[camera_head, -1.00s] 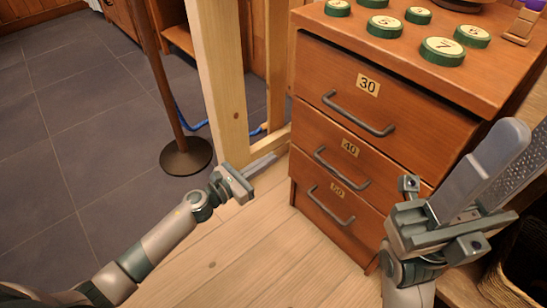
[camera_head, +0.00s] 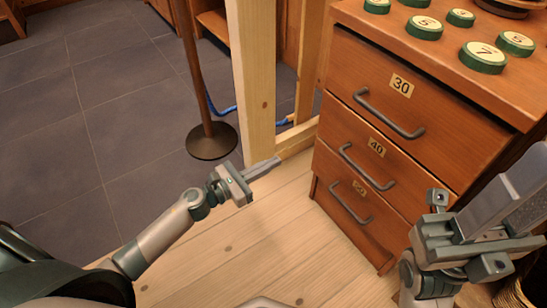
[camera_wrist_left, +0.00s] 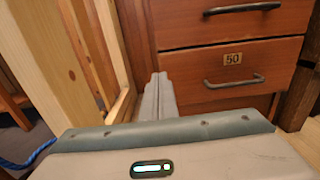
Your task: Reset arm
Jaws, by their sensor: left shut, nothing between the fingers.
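My left gripper (camera_head: 264,167) reaches in from the left in the head view. Its thin grey fingers are together with nothing between them, over the light plank floor short of the wooden post. The left wrist view shows the same shut fingers (camera_wrist_left: 158,97) pointing towards the drawer cabinet. My right gripper (camera_head: 502,205) is at the right edge, in front of the cabinet. Its two broad fingers point up and appear apart, with no object seen between them; their tips are partly cut off by the frame.
A wooden cabinet (camera_head: 347,104) has drawers marked 30, 40 and 50, all closed, with grey handles. Several green numbered discs (camera_head: 483,56) lie on top. A wooden post (camera_head: 251,75) and a dark stand base (camera_head: 211,141) are to its left. Plank floor (camera_head: 230,250) is clear in front.

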